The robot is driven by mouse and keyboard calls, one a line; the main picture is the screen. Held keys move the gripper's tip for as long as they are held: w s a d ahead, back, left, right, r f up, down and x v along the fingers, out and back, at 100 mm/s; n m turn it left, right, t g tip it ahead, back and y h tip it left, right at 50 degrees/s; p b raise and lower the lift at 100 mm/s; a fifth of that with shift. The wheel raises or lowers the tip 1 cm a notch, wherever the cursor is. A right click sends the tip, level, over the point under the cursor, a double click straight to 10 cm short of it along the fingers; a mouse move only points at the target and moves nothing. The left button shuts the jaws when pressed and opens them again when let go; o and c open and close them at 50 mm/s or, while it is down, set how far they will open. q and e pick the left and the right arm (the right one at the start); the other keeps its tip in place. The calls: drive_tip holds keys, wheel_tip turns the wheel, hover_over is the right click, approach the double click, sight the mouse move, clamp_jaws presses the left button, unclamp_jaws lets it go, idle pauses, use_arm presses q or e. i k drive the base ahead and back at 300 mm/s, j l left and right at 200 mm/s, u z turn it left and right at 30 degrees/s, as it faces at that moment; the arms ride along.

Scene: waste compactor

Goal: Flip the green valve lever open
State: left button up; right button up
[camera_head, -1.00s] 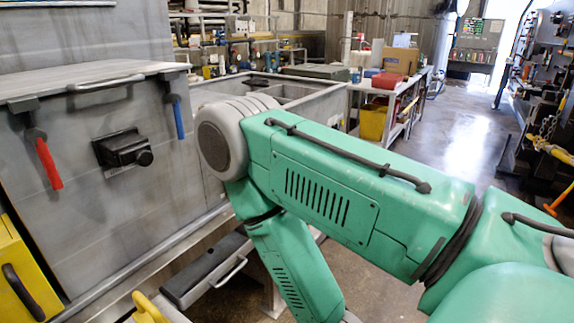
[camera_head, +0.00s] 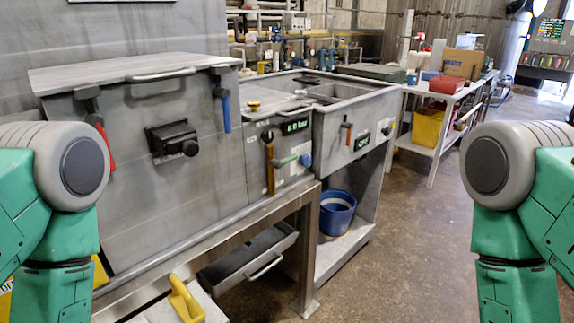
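The green valve lever (camera_head: 286,160) is on the front of the middle grey unit (camera_head: 283,180), below a small green-lit pressure display (camera_head: 294,127). It is a short green handle lying roughly level, tilted slightly. A blue knob (camera_head: 305,160) is at its right and an orange-yellow upright handle (camera_head: 270,170) at its left. Neither of my grippers is in view. Only my green arm links show at the left and right edges, both well apart from the lever.
A grey compactor box (camera_head: 125,190) with a red lever (camera_head: 105,145) and a blue lever (camera_head: 226,112) stands left. A sink unit (camera_head: 350,110) stands right, with a blue bucket (camera_head: 336,212) below. A drawer (camera_head: 250,260) and a yellow handle (camera_head: 185,300) are low in front. Floor at right is clear.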

sight(277, 164)
drive_tip(key=i+l+z, duration=0.4)
drive_tip(key=i+z, duration=0.35)
